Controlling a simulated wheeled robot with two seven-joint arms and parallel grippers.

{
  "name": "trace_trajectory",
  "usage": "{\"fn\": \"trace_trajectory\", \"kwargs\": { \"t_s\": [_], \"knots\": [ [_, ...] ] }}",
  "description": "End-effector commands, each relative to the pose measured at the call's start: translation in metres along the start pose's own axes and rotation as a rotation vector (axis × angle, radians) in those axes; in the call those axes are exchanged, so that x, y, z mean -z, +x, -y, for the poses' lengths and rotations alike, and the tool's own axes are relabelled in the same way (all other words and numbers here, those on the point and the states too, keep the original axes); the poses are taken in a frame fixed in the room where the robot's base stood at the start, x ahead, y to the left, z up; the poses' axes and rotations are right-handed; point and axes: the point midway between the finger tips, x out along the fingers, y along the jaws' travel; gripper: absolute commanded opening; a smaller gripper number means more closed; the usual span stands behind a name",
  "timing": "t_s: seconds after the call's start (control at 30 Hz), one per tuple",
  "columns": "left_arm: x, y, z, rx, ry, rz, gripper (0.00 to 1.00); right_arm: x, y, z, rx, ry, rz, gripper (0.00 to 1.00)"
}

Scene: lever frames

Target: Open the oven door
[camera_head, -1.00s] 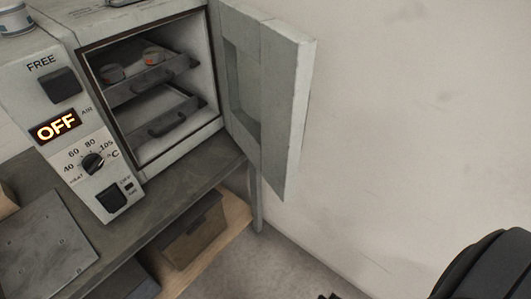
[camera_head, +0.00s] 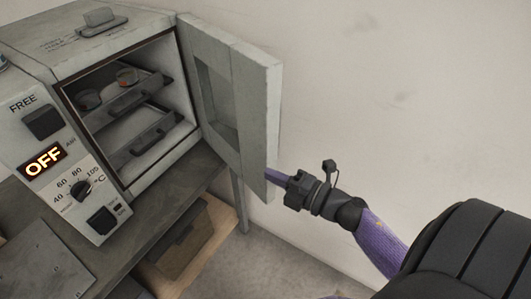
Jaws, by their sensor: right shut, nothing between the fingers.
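The oven (camera_head: 100,50) is a pale grey box on a dark bench at the left of the head view. Its door (camera_head: 258,110) stands wide open, swung out to the right on the oven's right side. The open front shows the oven's inside, with two dark trays. My right gripper (camera_head: 275,178) comes in from the right at the lower outer edge of the door. Its fingertips are partly hidden there, and I cannot tell whether they touch the door. It is shut with nothing held. My left gripper is not in view.
The control panel (camera_head: 62,165) with a lit OFF display is left of the oven opening. Small cups sit on the upper tray (camera_head: 140,93). A brown bin (camera_head: 185,245) stands on the shelf under the bench (camera_head: 190,180). A bare wall (camera_head: 400,80) is at the right.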

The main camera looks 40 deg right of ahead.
Motion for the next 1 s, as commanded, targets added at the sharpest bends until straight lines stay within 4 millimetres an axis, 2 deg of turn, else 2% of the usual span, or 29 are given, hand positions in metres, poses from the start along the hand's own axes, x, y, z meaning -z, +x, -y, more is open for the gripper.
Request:
{"fn": "trace_trajectory", "kwargs": {
  "t_s": [0.1, 0.27, 0.4, 0.53, 1.0],
  "knots": [
    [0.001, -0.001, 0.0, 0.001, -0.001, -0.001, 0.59, -0.001, 0.027, -0.001, -0.004, 0.001, 0.001, 0.0],
    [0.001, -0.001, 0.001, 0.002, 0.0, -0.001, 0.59, -0.001, 0.061, -0.001, -0.003, 0.002, 0.003, 0.0],
    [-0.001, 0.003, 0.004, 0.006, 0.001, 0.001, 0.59, -0.023, 0.052, 0.002, 0.002, 0.0, 0.004, 0.0],
    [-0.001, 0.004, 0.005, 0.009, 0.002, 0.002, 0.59, -0.035, 0.048, 0.002, 0.002, 0.003, 0.004, 0.0],
    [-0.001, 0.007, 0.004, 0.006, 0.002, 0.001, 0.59, -0.039, 0.046, 0.002, 0.002, 0.003, -0.014, 0.0]
  ]
}}
